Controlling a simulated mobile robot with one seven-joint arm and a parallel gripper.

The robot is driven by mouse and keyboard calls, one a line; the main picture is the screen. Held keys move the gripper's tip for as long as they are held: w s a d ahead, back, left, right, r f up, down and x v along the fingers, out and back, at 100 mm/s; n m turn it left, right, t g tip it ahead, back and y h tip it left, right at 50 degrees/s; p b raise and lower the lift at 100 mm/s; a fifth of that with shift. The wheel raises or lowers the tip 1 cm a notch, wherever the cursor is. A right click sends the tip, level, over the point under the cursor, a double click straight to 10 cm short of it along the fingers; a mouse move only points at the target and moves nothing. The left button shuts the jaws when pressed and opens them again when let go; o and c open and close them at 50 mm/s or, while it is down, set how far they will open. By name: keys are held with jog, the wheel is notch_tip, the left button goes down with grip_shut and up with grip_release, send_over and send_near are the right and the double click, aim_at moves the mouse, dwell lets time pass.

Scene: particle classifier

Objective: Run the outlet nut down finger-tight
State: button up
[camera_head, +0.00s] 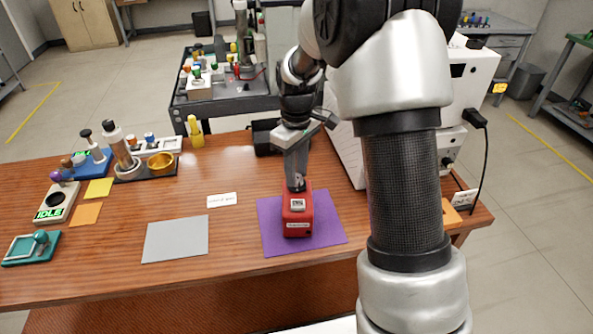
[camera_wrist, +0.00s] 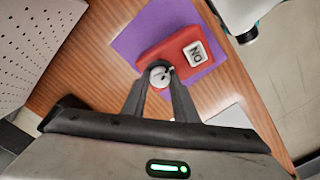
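A red box-shaped device (camera_head: 297,221) stands on a purple mat (camera_head: 328,222) near the table's front edge. It has a small white panel on its upper face and a label on its front. In the wrist view the red device (camera_wrist: 178,42) shows a white plate reading "ON". A round pale metal fitting, seemingly the outlet nut (camera_wrist: 160,74), sits at its near end. My gripper (camera_head: 296,186) reaches down onto the device from above. In the wrist view its fingertips (camera_wrist: 161,82) lie on either side of the nut and appear to touch it. The finger contact is small and partly hidden.
A grey mat (camera_head: 176,239) and a white card (camera_head: 222,200) lie to the left on bare wood. Further left are a lit "IDLE" unit (camera_head: 56,203), a teal tray (camera_head: 30,249) and a brass bowl (camera_head: 161,163). A white machine (camera_head: 468,80) stands right, behind my arm.

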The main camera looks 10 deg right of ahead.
jog(key=shift+c, duration=0.8)
jog(key=shift+r+m+p, duration=0.15)
jog(key=shift+m+p, duration=0.3)
jog(key=shift+m, duration=0.15)
jog(key=m, duration=0.3)
jog(key=shift+p, duration=0.4)
jog(key=o, duration=1.1)
jog(key=shift+c, duration=0.2)
notch_tip(320, 180, up, 17)
jog(key=p, duration=0.3)
